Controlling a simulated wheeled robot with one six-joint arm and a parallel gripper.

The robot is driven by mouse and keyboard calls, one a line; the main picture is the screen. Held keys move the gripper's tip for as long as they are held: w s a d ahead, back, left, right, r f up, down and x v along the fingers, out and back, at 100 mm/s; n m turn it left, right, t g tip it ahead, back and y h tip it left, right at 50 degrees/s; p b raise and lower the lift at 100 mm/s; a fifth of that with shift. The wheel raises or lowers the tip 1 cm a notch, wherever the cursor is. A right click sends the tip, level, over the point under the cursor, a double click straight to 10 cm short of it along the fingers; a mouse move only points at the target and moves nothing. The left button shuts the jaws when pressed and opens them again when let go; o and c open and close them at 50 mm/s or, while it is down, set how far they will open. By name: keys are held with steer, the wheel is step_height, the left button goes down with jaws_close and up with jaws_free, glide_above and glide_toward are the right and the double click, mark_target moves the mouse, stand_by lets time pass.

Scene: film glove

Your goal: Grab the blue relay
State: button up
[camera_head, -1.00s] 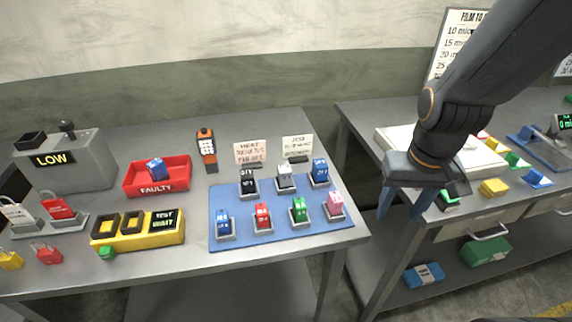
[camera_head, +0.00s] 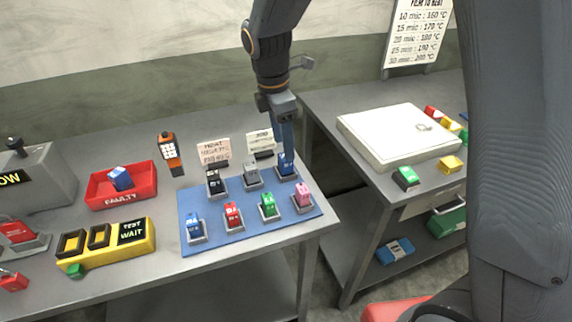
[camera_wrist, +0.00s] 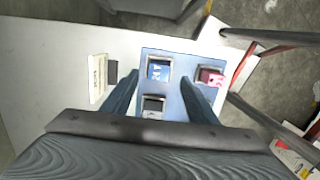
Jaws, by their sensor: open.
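A blue relay (camera_head: 284,170) sits in a socket at the back right of the blue mat (camera_head: 255,229). It also shows in the wrist view (camera_wrist: 159,71), between and just beyond my fingertips. My gripper (camera_head: 286,150) is open and points down over this relay, hiding part of it. In the wrist view my gripper's fingers (camera_wrist: 159,80) stand apart with nothing held. A second blue relay (camera_head: 194,224) is at the mat's front left. A third blue relay (camera_head: 120,179) lies in the red FAULTY tray (camera_head: 128,202).
Close by stand a grey relay (camera_head: 251,174), a pink relay (camera_head: 303,195), a green relay (camera_head: 267,205), a red relay (camera_head: 233,215) and a black relay (camera_head: 215,181). Two paper signs (camera_head: 214,151) stand behind the mat. A gap separates the right-hand bench (camera_head: 330,107).

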mark_target(286, 166)
steer(key=shift+w+d+f+p, duration=0.15)
steer(key=shift+f+p, duration=0.5)
steer(key=shift+f, duration=0.95)
steer(key=shift+w+d+f+p, duration=0.15)
steer(key=shift+f+p, duration=0.45)
steer(key=shift+f, duration=1)
steer(key=shift+s, duration=0.1)
steer(key=c, duration=1.2)
